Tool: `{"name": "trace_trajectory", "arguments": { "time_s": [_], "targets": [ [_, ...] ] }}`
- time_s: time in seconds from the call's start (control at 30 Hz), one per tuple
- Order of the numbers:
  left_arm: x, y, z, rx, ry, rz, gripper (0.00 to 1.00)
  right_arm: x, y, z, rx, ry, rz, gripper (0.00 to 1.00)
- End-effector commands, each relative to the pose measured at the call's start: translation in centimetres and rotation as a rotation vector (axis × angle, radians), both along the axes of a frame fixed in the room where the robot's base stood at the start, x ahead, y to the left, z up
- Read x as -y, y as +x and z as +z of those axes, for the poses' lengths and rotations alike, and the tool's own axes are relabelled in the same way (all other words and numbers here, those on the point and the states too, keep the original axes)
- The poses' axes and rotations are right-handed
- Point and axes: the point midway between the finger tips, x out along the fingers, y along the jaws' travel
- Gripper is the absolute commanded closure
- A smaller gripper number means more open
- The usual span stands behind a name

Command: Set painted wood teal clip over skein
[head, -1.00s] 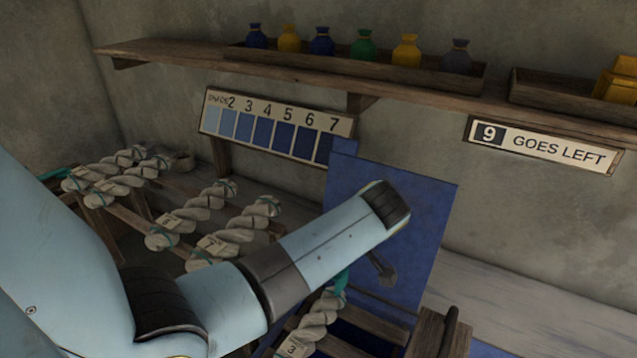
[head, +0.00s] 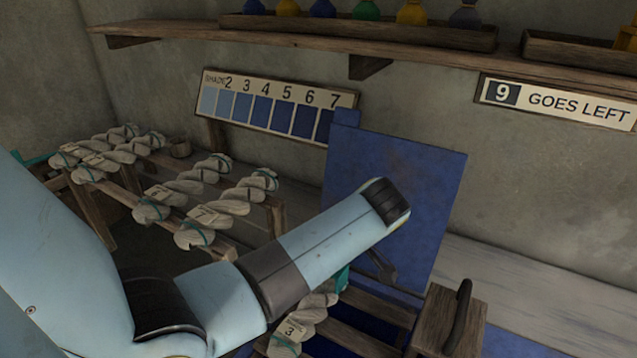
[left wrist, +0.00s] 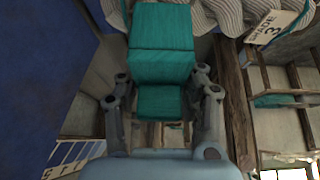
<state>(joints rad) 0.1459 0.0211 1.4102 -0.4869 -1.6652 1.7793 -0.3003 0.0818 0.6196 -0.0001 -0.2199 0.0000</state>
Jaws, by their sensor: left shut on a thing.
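A teal painted wood clip (left wrist: 160,45) is gripped between the fingers of my left gripper (left wrist: 160,98) in the left wrist view. A striped pale skein (left wrist: 225,14) with a "shade 3" tag lies at the clip's far end there. The clip's far end overlaps the skein's edge in the picture; I cannot tell whether they touch. In the head view, the skein tagged 3 (head: 301,324) shows below my left forearm, which hides part of it. A bit of the teal clip (head: 343,280) shows at the skein's upper end. My right gripper is out of view.
Several other skeins (head: 205,207) lie across a wooden rack at the left. A blue upright panel (head: 420,215) stands behind my left arm. A wooden block with a dark handle (head: 446,318) stands at the right. A shelf (head: 180,42) and shade chart (head: 275,107) are behind.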

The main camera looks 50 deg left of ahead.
Motion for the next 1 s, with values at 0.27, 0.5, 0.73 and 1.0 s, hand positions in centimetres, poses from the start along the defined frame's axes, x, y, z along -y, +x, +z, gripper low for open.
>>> {"name": "trace_trajectory", "arguments": {
  "time_s": [0.27, 0.5, 0.73, 1.0],
  "targets": [
    [0.0, 0.0, -2.4, 0.0, 0.0, 0.0, 0.92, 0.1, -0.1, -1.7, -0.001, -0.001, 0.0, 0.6],
    [0.0, 0.0, -4.2, 0.0, 0.0, 0.0, 0.92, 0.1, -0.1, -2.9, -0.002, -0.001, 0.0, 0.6],
    [0.0, 0.1, -5.2, 0.001, 0.0, 0.0, 0.92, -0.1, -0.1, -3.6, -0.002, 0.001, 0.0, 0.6],
    [0.0, 0.1, -5.3, 0.001, -0.001, 0.0, 0.92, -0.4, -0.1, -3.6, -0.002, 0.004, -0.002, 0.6]
  ]
}}
